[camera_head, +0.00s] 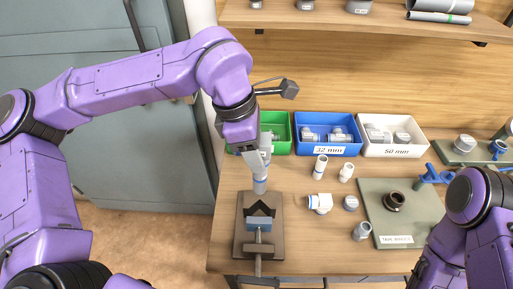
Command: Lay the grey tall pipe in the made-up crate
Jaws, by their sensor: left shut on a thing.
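My left gripper (262,158) points down in front of the green bin. It is shut on a grey pipe (260,184), which hangs upright from it. The pipe's lower end is just above the far side of the bench vise (259,222); I cannot tell whether they touch. The gripper partly hides the pipe's upper end. No crate marked as made-up can be made out.
A green bin (283,147), a blue 32 mm bin (327,150) and a white 50 mm bin (394,151) line the back. Several white and grey fittings stand mid-bench. A green mat (413,222) holds a dark ring (394,201). A shelf (300,17) overhangs behind.

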